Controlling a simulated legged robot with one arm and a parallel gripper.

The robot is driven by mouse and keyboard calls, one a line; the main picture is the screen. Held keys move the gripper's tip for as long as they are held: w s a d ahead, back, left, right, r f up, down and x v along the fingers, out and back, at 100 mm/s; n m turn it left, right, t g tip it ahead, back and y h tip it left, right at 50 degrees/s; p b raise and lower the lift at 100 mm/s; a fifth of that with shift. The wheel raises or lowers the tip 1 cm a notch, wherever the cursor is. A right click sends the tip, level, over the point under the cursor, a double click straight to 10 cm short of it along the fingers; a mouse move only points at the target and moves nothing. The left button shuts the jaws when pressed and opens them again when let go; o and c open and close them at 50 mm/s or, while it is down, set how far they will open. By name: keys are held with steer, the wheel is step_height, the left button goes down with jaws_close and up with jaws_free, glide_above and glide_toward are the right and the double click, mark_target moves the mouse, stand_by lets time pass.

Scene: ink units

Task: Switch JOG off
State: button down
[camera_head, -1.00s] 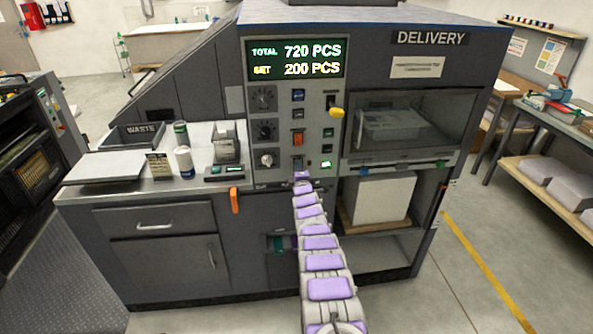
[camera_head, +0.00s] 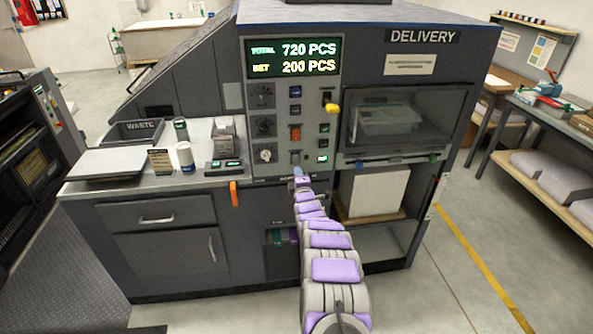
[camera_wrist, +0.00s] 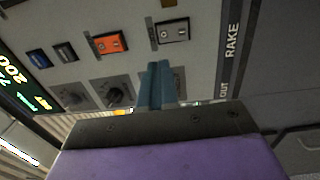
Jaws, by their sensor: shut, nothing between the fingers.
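The control panel (camera_head: 270,100) stands on the front of the dark machine, below a display reading 720 and 200 PCS. A grey rocker switch (camera_head: 296,157) sits low on the panel, below an orange switch (camera_head: 295,134). In the wrist view the grey rocker (camera_wrist: 173,32) is beside the orange switch (camera_wrist: 110,43). The small labels are too blurred to read, so I cannot tell which switch is JOG. My gripper (camera_head: 299,173) is just below the grey rocker. Its blue fingers (camera_wrist: 156,82) are shut, empty, and point toward the panel; contact is not clear.
Rotary knobs (camera_head: 264,124) line the panel's left side. A yellow-tipped lever (camera_head: 332,109) and a lit green button (camera_head: 322,158) are to the right. An orange handle (camera_head: 234,194) sticks out at the counter's edge. A glass-fronted delivery bay (camera_head: 400,120) is right of the panel.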

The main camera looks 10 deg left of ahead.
steer(key=shift+r+p+v, duration=0.2)
steer(key=shift+p+v, duration=0.1)
steer(key=shift+v, duration=0.9)
steer(key=shift+r+p+v, duration=0.2)
steer(key=shift+p+v, duration=0.05)
steer(key=shift+v, duration=0.95)
steer(key=shift+d, duration=0.15)
steer(key=s+d+r+m+g, duration=0.2)
steer(key=s+r+m+g, duration=0.15)
steer(key=s, duration=0.45)
steer(key=s+d+r+m+g+h, duration=0.1)
steer(key=s+d+r+m+g, duration=0.2)
steer(key=s+r, duration=0.3)
steer(key=s+d+r+m+g, duration=0.2)
steer(key=s+r+m+g, duration=0.15)
steer(key=s, duration=0.55)
steer(key=s+d+m+g+h, duration=0.1)
steer(key=s+d+m+g, duration=0.2)
steer(key=s, duration=1.1)
steer(key=s+d+r+m+g+h, duration=0.1)
steer(key=s+d+m+g, duration=0.2)
steer(key=s+d, duration=0.5)
steer(key=s+d+m+g+h, duration=0.2)
steer(key=s+d+m, duration=0.3)
steer(key=s, duration=1.6)
steer(key=shift+s+r+g, duration=0.3)
steer(key=shift+g, duration=0.4)
